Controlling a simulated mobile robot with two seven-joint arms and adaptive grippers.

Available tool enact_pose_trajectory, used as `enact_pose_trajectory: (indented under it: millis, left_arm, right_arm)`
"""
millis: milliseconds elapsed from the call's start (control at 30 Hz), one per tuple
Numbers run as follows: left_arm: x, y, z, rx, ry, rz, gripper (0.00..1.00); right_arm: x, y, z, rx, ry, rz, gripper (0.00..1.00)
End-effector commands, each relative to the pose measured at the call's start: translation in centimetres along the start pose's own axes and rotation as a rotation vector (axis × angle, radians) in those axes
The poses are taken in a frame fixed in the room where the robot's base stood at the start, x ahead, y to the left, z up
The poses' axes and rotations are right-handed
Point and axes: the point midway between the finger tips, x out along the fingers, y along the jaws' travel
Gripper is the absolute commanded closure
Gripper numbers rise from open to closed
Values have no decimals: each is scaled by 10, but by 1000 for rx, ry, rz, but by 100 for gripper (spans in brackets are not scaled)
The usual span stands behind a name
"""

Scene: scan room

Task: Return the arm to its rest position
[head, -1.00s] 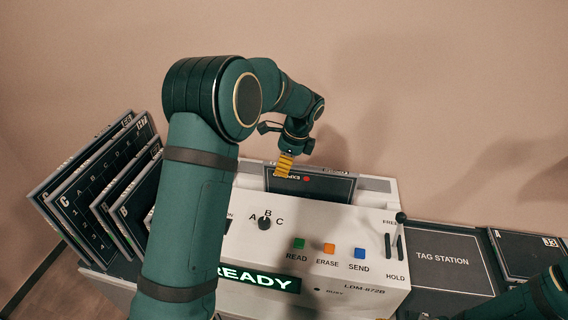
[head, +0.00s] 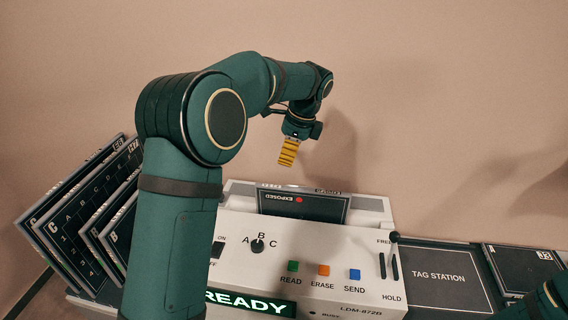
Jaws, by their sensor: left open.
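My left arm comes in from the lower left and bends over the machine. My left gripper (head: 288,152), with yellow and black striped fingers, points down above the back of the white machine (head: 330,240). It is open with nothing seen in it, and it is clear of the dark plate marked EXPOSED (head: 304,206) that lies in the machine's slot below. Part of my right arm (head: 552,298) shows at the lower right edge; its gripper is out of view.
The machine has a dial (head: 257,246), a green READ button (head: 293,266), an orange ERASE button (head: 324,270), a blue SEND button (head: 354,274) and a lever (head: 394,238). Several dark panels (head: 75,215) lean in a rack at left. A tag station (head: 440,275) is at right.

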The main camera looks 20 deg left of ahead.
Motion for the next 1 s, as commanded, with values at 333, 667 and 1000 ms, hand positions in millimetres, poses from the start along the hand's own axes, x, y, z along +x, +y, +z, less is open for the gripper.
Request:
enact_pose_trajectory:
  millis: [333,667,1000]
  left_arm:
    - [-4,0,0,1,0,1,61]
    - [-4,0,0,1,0,1,61]
    - [-27,0,7,1,0,1,61]
  right_arm:
    - [0,0,0,0,0,0,53]
    - [5,0,0,-1,-1,7,53]
    - [-22,-10,-4,0,0,6,53]
